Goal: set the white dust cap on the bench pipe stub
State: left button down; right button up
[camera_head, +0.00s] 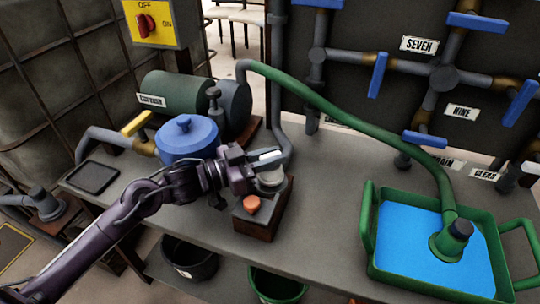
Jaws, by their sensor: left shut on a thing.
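My left gripper (268,163) is at the middle of the bench, above the back end of a dark wooden block (266,222). Its fingers are shut on a pale, round piece that looks like the white dust cap (271,178). The cap is partly hidden by the fingers, and I cannot tell whether it still touches the block. An orange cap (252,203) sits on the block's front part. I cannot clearly make out which pipe end is the bench pipe stub. My right gripper is not in view.
A blue lidded vat (187,139) and a green motor (176,98) stand behind my left arm. A green hose (345,118) arches to a green tray (430,281) of blue liquid at right. The bench (325,205) is clear between block and tray.

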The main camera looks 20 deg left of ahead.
pick_arm(q)
jog(key=shift+f, duration=0.6)
jog(key=c, duration=1.6)
grip_release()
jog(key=shift+c, duration=0.2)
